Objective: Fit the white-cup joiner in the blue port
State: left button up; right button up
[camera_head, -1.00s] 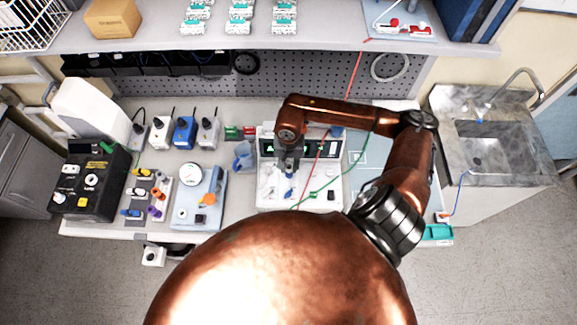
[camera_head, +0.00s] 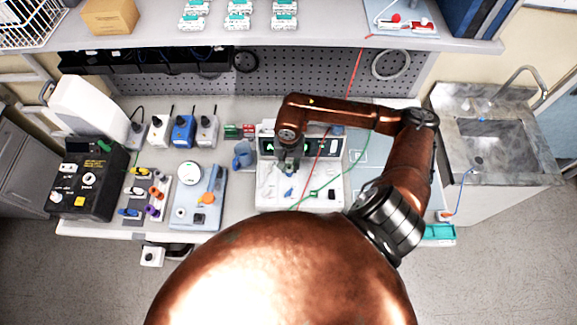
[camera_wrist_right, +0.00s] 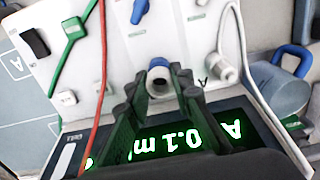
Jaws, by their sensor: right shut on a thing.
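My right gripper (camera_head: 288,166) is over the white pump panel (camera_head: 331,175), just below its dark display. In the right wrist view, its fingertips (camera_wrist_right: 160,92) close around a short round piece (camera_wrist_right: 160,66) with a white rim and dark hollow, which looks like the white-cup joiner. A blue fitting (camera_wrist_right: 140,11) stands on the panel beyond the fingers, apart from the held piece; it also shows in the head view (camera_head: 288,191). I cannot tell whether it is the blue port. The panel directly under the fingers is hidden. My left gripper is out of view.
A red line (camera_wrist_right: 104,60) and a green tube (camera_head: 325,190) cross the panel beside my gripper. Several small pumps (camera_head: 183,131) stand at the left.

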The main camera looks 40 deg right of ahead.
jog(key=o, duration=0.9)
jog(key=shift+o, duration=0.2)
jog(key=o, duration=0.5)
jog(key=shift+c, duration=0.2)
jog(key=shift+r+p, duration=1.05)
jog(key=shift+r, duration=2.45)
